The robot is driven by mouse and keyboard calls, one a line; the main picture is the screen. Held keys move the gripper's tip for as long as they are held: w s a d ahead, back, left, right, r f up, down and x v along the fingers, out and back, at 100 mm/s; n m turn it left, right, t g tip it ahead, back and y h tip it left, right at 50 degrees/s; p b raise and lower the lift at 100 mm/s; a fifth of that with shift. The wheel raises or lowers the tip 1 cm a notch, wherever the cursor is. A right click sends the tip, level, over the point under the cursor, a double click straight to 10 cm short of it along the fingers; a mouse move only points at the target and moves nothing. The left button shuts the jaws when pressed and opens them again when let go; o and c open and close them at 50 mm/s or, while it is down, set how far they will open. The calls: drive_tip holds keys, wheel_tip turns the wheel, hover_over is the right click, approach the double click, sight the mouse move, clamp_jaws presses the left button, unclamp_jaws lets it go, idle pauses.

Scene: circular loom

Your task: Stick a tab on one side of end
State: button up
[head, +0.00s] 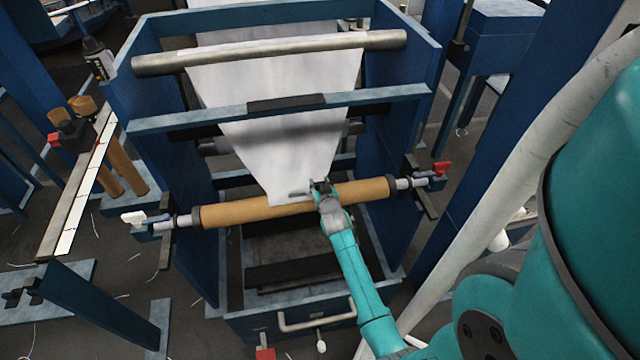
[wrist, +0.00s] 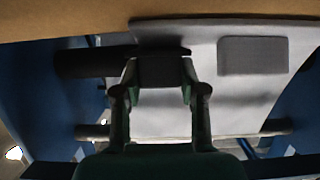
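The white fabric web (head: 285,150) hangs down through the blue frame and narrows to its end at the brown core tube (head: 235,209). My gripper (head: 319,187) is at the middle of the tube, beside the right side of the fabric end. A small grey tab-like patch (head: 298,194) shows just left of my gripper. In the wrist view a grey rectangular patch (wrist: 253,55) lies flat against the fabric (wrist: 215,110), right of my gripper (wrist: 160,70). A dark block fills the space between the fingertips; I cannot tell whether it is pads or a held thing.
The tube (wrist: 70,20) spans the top of the wrist view, close beyond the fingertips. A metal roller (head: 270,52) and a blue crossbar (head: 210,117) cross above. A red handle (head: 440,168) and a white handle (head: 134,217) stand at the tube's ends.

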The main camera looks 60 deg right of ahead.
drive_tip(key=o, duration=0.4)
drive_tip(key=shift+c, duration=0.2)
drive_tip(key=v, duration=1.2)
